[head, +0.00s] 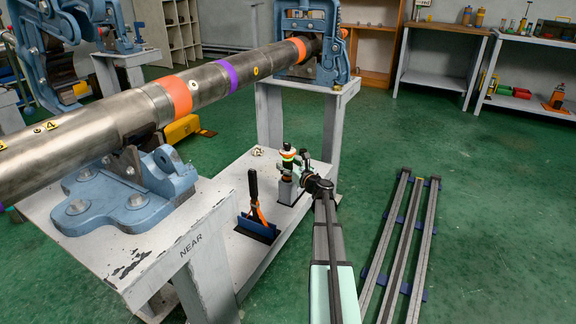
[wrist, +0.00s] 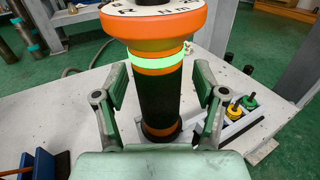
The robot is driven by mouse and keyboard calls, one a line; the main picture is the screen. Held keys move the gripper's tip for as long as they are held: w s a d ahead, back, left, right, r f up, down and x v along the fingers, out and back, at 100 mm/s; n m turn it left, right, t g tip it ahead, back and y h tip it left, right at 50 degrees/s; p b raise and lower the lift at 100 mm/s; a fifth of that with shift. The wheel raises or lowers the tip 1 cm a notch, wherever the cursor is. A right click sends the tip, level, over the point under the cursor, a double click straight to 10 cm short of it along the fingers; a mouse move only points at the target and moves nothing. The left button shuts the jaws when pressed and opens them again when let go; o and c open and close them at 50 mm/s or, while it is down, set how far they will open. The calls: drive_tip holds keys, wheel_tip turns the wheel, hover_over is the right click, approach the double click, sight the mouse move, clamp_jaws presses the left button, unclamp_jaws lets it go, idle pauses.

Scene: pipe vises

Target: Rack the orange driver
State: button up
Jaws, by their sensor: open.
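An upright driver-like tool has an orange head with a marked white top (wrist: 155,20), a lime-green band and a black body with orange rings. It stands on the white bench, and in the head view the tool (head: 288,160) is above a grey block. My gripper (wrist: 158,90) is open, with one finger on each side of the black body; gaps show, so it is not clamped. In the head view my gripper (head: 304,164) is just right of the tool. A blue stand (head: 257,227) holds a black-handled orange tool (head: 256,200); only part of this stand (wrist: 42,164) shows in the wrist view.
A small holder with yellow-topped (wrist: 234,108) and green-topped (wrist: 249,101) pieces is right of my gripper. The white bench (head: 222,190) has a grey leg behind. A long steel pipe (head: 110,110) lies in blue vises at left. Green floor at right is mostly open beside the rails (head: 405,245).

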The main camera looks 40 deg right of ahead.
drive_tip(key=s, duration=1.2)
drive_tip(key=shift+a, duration=0.35)
drive_tip(key=shift+w+d+r, duration=0.1)
